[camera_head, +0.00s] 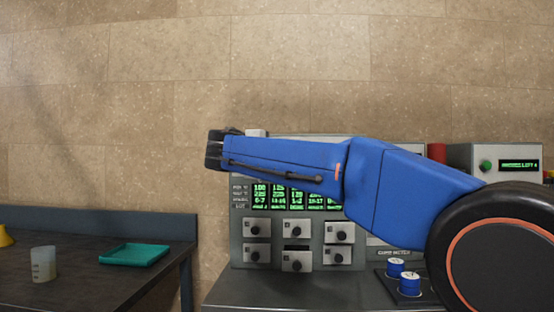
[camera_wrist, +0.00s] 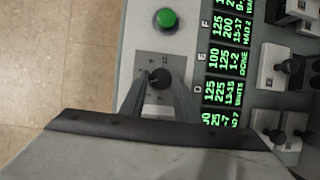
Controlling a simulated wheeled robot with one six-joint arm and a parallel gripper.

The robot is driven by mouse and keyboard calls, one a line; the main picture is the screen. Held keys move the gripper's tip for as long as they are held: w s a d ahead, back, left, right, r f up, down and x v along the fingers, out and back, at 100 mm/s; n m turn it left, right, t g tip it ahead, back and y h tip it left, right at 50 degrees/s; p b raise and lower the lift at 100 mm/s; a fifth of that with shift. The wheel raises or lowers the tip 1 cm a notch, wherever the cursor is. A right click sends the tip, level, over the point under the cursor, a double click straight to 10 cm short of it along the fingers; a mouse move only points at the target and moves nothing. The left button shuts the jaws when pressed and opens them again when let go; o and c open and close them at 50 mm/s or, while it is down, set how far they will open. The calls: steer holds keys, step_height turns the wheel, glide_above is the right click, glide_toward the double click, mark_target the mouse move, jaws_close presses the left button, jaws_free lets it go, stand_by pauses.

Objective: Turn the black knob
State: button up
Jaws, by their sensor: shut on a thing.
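The black knob (camera_wrist: 160,79) sits on a grey dial plate on the panel's edge in the wrist view. My gripper (camera_wrist: 160,88) has its two fingers on either side of the knob and is shut on it. In the head view my gripper (camera_head: 222,148) reaches to the upper left of the control panel (camera_head: 240,222). My arm hides the upper part of the panel there, and the knob cannot be made out.
A green button (camera_wrist: 166,18) is beside the knob. Green displays (camera_head: 275,197) and several switch blocks (camera_head: 292,229) are on the panel. Blue-sided cylinders (camera_head: 410,284) stand at right. A side table holds a teal tray (camera_head: 135,254) and a beaker (camera_head: 43,264).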

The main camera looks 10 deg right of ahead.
steer(key=shift+f, duration=0.15)
steer(key=o, duration=1)
steer(key=shift+o, duration=0.2)
steer(key=v, duration=1.7)
steer(key=shift+s+a, duration=0.1)
